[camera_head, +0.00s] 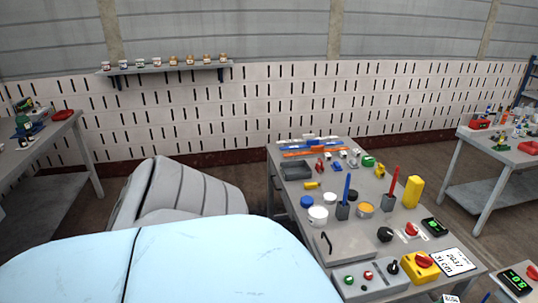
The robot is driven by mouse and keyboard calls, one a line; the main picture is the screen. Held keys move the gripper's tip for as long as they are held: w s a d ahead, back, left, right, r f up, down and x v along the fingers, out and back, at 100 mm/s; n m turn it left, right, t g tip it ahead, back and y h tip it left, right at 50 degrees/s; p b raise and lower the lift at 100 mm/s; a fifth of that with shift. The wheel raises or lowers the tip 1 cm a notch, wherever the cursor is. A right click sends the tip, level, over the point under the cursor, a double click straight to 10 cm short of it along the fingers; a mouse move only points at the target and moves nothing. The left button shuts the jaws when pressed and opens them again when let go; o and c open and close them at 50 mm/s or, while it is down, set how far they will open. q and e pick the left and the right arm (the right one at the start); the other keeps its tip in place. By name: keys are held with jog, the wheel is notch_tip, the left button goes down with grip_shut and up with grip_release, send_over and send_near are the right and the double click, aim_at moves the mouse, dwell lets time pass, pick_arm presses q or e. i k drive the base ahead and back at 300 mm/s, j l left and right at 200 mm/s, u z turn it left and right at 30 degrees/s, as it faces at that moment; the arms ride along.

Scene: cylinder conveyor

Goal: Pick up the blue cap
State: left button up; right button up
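The blue cap (307,202) is a small round blue disc. It lies on the grey workbench (302,222) near its left edge, right behind a white round jar (318,216). A white round piece (330,198) is to its right. I cannot tell whether the cap rests flat on the bench or on something low. Neither of my grippers shows in the head view.
A blue upright tool (347,187) and a red one (393,181) stand in dark holders to the right. An orange-topped jar (365,208), a yellow block (413,191) and a control box (369,278) share the bench. A grey tray (296,170) lies behind.

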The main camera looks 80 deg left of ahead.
aim_at(306, 202)
jog(key=u, duration=2.1)
jog(key=i+j+u, duration=0.3)
jog(key=i+u, duration=0.35)
jog(key=i+j+z, duration=0.2)
jog(key=i, duration=0.25)
jog(key=i+j+z, duration=0.15)
jog(key=i, duration=0.25)
jog(key=i+j+z, duration=0.2)
jog(key=i, duration=0.25)
jog(key=i+j+z, duration=0.2)
jog(key=z, duration=0.2)
jog(key=i+j+z, duration=0.2)
jog(key=z, duration=0.15)
jog(key=i+j+z, duration=0.15)
jog(key=j+z, duration=0.25)
